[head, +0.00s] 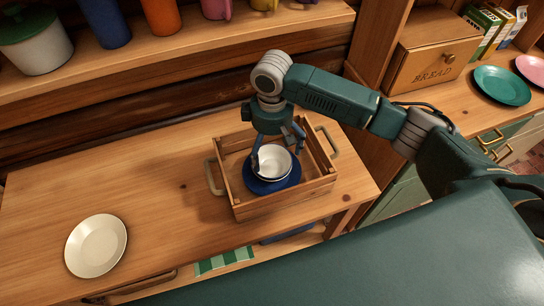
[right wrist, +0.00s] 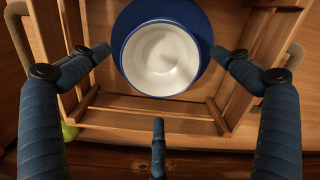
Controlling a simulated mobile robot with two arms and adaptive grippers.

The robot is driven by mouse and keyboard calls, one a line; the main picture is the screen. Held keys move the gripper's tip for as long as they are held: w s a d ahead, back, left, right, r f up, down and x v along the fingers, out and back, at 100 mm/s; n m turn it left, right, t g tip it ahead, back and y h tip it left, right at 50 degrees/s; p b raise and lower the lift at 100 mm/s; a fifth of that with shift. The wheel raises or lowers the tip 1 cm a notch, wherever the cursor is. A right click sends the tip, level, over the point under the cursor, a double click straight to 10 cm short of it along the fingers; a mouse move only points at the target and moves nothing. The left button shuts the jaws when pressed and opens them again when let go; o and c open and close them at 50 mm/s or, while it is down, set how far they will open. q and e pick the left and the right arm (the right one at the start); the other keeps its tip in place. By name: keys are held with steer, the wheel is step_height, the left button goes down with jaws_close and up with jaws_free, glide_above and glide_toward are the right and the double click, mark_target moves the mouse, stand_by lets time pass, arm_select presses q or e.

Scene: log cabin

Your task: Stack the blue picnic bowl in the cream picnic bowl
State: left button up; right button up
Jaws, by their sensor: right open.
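A bowl with a white inside (head: 274,160) stands upright on a blue plate (head: 266,187) in the wooden crate. In the right wrist view the bowl (right wrist: 160,60) shows a thin blue rim, while its outer side looks pale in the head view. I cannot tell whether it is one bowl or two nested. My right gripper (head: 278,150) is over the crate, its fingers spread around the bowl. In the right wrist view the open fingers (right wrist: 160,75) stand apart from the rim, with nothing between them but the bowl below. My left gripper is not in view.
The crate (head: 284,205) has handles at both ends. A cream plate or shallow dish (head: 97,245) lies at the left, with clear table between. Cups line a shelf (head: 150,60) above. A bread box (head: 434,58) and a green plate (head: 502,86) are at the right.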

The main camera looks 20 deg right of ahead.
step_height(320, 180, up, 7)
steer(key=shift+r+b, duration=0.15)
steer(key=shift+b, duration=0.15)
stand_by(0.5)
